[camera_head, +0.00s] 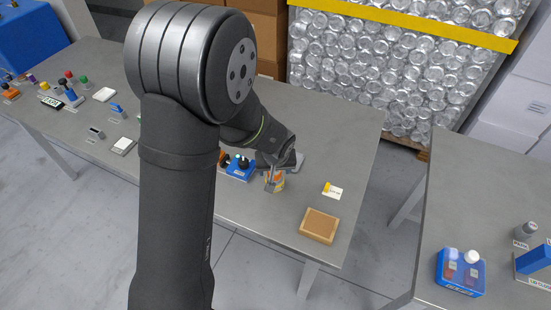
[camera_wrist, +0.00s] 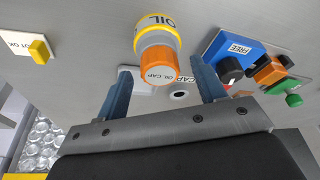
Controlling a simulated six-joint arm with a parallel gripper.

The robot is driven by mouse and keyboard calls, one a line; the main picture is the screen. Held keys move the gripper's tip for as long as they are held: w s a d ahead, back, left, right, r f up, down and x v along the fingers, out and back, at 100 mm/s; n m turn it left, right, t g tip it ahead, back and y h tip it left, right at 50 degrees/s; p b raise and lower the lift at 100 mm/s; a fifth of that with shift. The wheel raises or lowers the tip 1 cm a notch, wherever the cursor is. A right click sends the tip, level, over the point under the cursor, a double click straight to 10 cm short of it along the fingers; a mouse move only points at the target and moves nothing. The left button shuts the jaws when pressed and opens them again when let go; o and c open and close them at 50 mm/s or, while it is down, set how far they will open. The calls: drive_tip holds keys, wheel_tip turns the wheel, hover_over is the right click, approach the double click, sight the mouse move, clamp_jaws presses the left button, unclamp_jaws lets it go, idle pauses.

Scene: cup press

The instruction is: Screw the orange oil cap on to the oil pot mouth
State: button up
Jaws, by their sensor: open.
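The oil pot (camera_wrist: 156,37), pale with a yellow rim and an OIL label, stands on the table in the wrist view. The orange oil cap (camera_wrist: 158,66) sits at its mouth, in line with it; I cannot tell how tightly it is seated. My gripper (camera_wrist: 161,68) is open, its two blue fingers apart on either side of the cap, with visible gaps. In the head view the pot (camera_head: 275,182) is partly covered by my gripper (camera_head: 281,168).
A white plate with cut-off lettering (camera_wrist: 136,78) lies behind my fingers. A yellow switch on a white plate (camera_head: 332,190) and a brown pad (camera_head: 320,225) lie to the right, with bare table between.

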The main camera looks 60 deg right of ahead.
drive_tip(key=v, duration=1.6)
drive_tip(key=shift+r, duration=0.35)
drive_tip(key=shift+a, duration=0.1)
drive_tip(key=x, duration=1.7)
drive_tip(key=shift+f, duration=0.15)
drive_tip(key=v, duration=1.7)
drive_tip(key=x, duration=1.6)
drive_tip(key=shift+f, duration=0.25)
drive_tip(key=shift+w+d, duration=0.1)
drive_tip(key=shift+d, duration=0.2)
drive_tip(key=shift+a+r, duration=0.1)
drive_tip(key=shift+r, duration=2.5)
